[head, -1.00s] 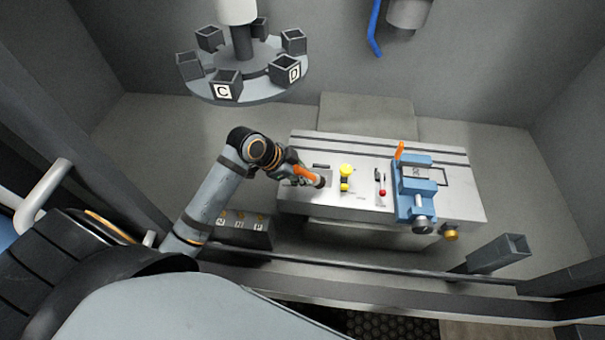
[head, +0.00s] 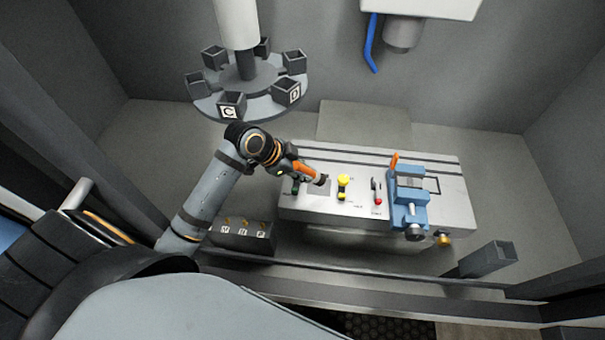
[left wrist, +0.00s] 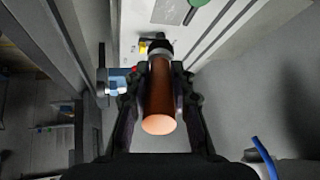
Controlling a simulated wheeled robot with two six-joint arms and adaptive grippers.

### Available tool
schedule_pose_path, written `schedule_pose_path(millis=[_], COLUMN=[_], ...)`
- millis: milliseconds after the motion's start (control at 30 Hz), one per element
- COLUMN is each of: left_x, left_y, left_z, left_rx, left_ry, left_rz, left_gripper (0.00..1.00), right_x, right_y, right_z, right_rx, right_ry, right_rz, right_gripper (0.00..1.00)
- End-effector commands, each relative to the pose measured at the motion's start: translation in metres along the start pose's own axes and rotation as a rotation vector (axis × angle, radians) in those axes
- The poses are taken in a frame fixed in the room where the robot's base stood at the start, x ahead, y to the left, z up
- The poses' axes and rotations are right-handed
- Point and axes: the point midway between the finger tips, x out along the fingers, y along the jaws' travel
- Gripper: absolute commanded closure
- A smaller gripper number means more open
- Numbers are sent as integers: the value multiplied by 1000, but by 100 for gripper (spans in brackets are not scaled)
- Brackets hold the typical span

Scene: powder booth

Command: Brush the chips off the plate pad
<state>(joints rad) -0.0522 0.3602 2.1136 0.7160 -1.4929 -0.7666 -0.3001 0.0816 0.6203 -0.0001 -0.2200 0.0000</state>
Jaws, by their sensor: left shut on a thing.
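My left gripper (head: 289,168) is shut on a brush with an orange handle (head: 304,171). The brush's dark head (head: 324,180) points right, at the far side of the plate pad (head: 317,189), a grey square at the left end of the table. I cannot tell whether the bristles touch the surface. In the left wrist view the handle (left wrist: 160,100) lies between both fingers (left wrist: 158,85), with the dark head beyond it. The brush and gripper hide part of the pad. Chips are too small to make out. My right gripper is not in view.
The table (head: 440,178) also carries a yellow button (head: 343,181), a red-knobbed lever (head: 377,196) and a blue vise (head: 408,199). A carousel of dark bins (head: 250,95) hangs at the back left. A dark box (head: 243,236) stands at the front left.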

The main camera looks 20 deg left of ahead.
Motion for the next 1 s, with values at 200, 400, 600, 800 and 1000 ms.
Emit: schedule_pose_path(millis=[200,400,600,800,1000], left_x=[-1,-1,4,14,13], left_y=[0,0,0,1,0], left_z=[-1,-1,2,6,6], left_rx=[0,-1,-2,-1,0], left_ry=[0,-1,-1,-2,-2], left_rz=[1,1,5,15,15], left_gripper=[100,100,100,100,100], right_x=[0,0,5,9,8], right_y=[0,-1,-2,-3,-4], right_z=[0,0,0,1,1], right_rx=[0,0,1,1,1], right_ry=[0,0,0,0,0], right_rz=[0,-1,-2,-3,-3], right_gripper=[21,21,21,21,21])
